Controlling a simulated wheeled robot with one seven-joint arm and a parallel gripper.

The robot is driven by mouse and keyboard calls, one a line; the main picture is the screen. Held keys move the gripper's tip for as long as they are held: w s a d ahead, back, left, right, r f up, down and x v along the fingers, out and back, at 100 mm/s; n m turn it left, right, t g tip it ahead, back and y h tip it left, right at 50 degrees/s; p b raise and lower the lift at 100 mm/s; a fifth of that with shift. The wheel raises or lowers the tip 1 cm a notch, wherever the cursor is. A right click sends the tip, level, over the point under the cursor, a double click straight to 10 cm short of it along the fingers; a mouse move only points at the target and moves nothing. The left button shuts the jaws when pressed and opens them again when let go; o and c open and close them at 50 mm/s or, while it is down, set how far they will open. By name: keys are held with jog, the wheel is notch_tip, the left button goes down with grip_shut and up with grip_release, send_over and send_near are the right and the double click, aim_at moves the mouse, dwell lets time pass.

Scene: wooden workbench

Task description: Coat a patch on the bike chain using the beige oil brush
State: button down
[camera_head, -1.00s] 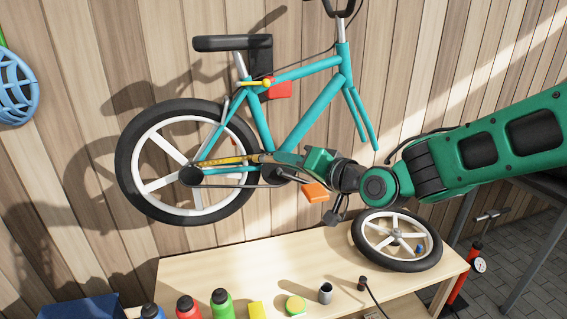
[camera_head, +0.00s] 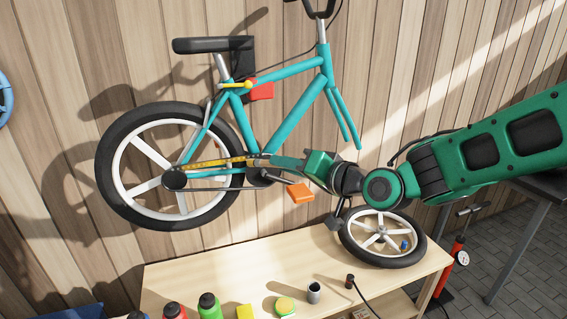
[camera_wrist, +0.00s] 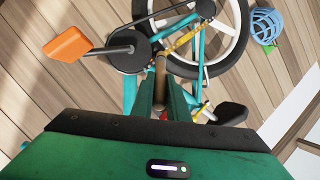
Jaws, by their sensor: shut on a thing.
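The teal bike hangs on the wooden wall, with its chain (camera_head: 210,188) running between the rear hub and the crank. A yellow patch (camera_head: 210,162) marks the upper chain run; it also shows in the wrist view (camera_wrist: 184,39). My gripper (camera_head: 278,161) is beside the crank, at the right end of the patch. In the wrist view, my gripper (camera_wrist: 161,100) is shut on the brush, whose beige-brown handle (camera_wrist: 160,70) sticks out between the fingers toward the chain. The brush tip is hard to make out, and I cannot tell whether it touches the chain.
An orange pedal (camera_head: 300,193) hangs just below my gripper. The workbench (camera_head: 215,272) below holds a loose wheel (camera_head: 345,240), a grey cup (camera_head: 314,293), a yellow-green sponge (camera_head: 285,306) and several bottles. A red pump (camera_head: 452,262) stands at the right.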

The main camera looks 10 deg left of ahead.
jog(key=shift+s+d, duration=0.55)
jog(key=shift+s, duration=0.25)
jog(key=shift+s+d, duration=0.5)
jog(key=shift+s, duration=0.45)
jog(key=shift+s+d, duration=0.8)
jog(key=shift+s, duration=0.35)
